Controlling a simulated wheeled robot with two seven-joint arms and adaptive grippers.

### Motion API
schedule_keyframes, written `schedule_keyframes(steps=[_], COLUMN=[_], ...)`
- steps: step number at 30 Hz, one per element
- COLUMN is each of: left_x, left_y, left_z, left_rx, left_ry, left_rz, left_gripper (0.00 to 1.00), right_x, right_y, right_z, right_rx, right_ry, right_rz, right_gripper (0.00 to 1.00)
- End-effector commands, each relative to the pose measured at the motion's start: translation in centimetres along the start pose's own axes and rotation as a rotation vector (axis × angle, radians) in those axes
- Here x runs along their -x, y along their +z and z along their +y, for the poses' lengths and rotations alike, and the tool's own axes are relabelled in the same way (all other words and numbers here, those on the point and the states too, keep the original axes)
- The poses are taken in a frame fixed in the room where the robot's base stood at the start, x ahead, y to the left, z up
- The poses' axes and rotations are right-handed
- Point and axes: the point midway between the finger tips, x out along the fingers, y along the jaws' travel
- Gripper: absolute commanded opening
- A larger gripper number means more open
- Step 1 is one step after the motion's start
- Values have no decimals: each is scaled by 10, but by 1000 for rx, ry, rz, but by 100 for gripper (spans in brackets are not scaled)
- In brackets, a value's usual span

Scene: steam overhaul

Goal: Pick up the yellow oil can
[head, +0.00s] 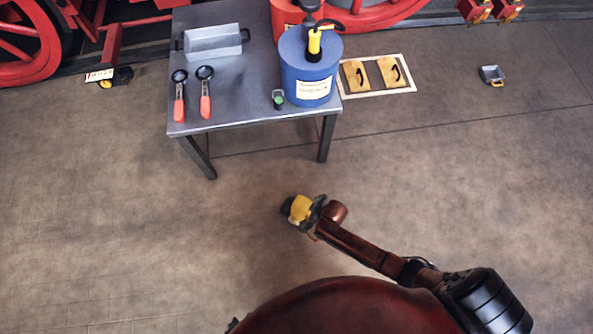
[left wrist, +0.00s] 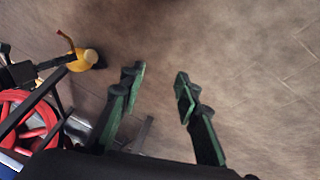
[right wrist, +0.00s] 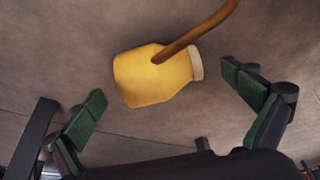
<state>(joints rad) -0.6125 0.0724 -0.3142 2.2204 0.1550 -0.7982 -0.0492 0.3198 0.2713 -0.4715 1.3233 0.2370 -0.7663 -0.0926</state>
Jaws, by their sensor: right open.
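The yellow oil can (head: 300,208) shows in the head view at the end of my right arm, below the front of the table. In the right wrist view the can (right wrist: 150,78) has a pale cap and a long curved brown spout. It lies between and beyond the spread fingers of my right gripper (right wrist: 163,86), with gaps on both sides. I cannot tell its exact height above the floor. The left wrist view shows the can (left wrist: 86,58) small at upper left. My left gripper (left wrist: 159,80) is open and empty there; the head view does not show it.
A grey table (head: 237,85) carries a blue drum (head: 308,75) with a yellow and black item on top, two orange-handled tools (head: 205,100) and a grey metal box (head: 212,45). A white-framed mat (head: 372,92) lies on the floor to its right. Floor around the can is clear.

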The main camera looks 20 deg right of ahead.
Motion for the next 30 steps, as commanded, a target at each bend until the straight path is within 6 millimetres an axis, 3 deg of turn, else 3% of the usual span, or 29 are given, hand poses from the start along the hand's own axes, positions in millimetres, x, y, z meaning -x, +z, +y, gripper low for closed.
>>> schedule_keyframes(steps=[9,16,30], left_x=[-17,-25,-59], left_y=[-2,-2,24], left_z=[-6,-10,-30], left_rx=[-9,-17,-83], left_ry=[-1,-6,-15], left_rz=[72,117,271], left_gripper=[30,30,30], right_x=[-24,-32,-68], right_y=[-9,-10,-12], right_z=[-2,-1,1], right_rx=[14,14,13], right_ry=[-8,-7,-9], right_rz=[4,6,3], right_gripper=[100,100,100])
